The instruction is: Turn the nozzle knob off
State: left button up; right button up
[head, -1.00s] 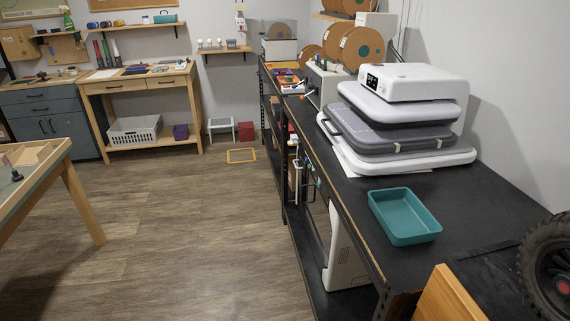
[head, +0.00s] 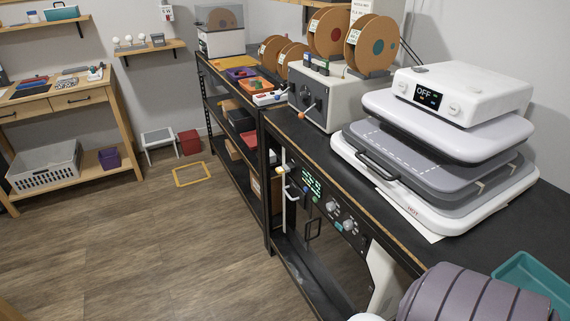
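Under the edge of the black workbench, a dark control panel (head: 325,203) faces the aisle in the head view. It has green lit digits, a few pale round knobs (head: 348,225) and a white handle at its left. Its labels are too small to read, so I cannot tell which knob is the nozzle knob or how it is set. A grey box machine (head: 340,98) on the bench also carries dark knobs (head: 306,97) on its front. Neither of my grippers is in view.
A white heat press (head: 465,95) with a display reading OFF stands on the bench. A teal tray (head: 535,275) is at the lower right, partly hidden by a large ribbed grey-purple body. Filament spools (head: 370,45) stand behind.

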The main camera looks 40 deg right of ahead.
aim_at(330, 205)
jog(key=i+z, duration=0.25)
jog(key=i, duration=0.2)
jog(key=i+j+z, duration=0.2)
jog(key=i, duration=0.25)
jog(key=i+j+z, duration=0.25)
jog(key=i, duration=0.2)
